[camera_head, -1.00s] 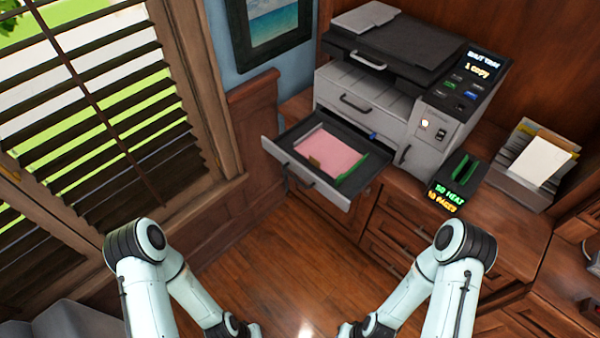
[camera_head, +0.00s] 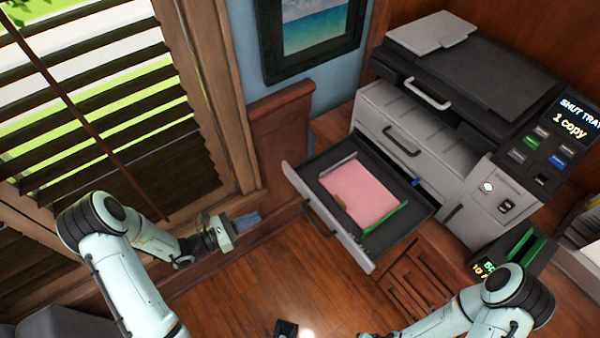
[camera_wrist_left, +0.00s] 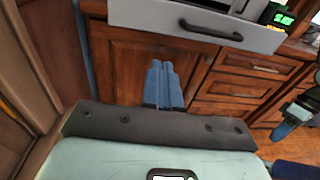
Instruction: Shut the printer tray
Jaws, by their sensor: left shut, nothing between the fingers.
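The printer (camera_head: 470,115) stands on the wooden cabinet. Its paper tray (camera_head: 330,218) is pulled out toward the lower left, with pink paper (camera_head: 360,192) and a green guide inside. The tray's grey front with its dark handle also shows at the top of the left wrist view (camera_wrist_left: 150,14). My left gripper (camera_head: 248,221) is shut and empty, left of the tray front and apart from it. Its blue fingers lie together in the left wrist view (camera_wrist_left: 163,84). My right gripper (camera_wrist_left: 285,128) shows partly at the right of that view; its jaw state is unclear.
A closed upper drawer (camera_head: 400,130) sits above the tray. A dark box with green parts (camera_head: 520,250) stands right of the printer. The window blinds (camera_head: 110,130) and wood wall panel (camera_head: 272,140) are at the left. Open floor (camera_head: 240,300) lies below the tray.

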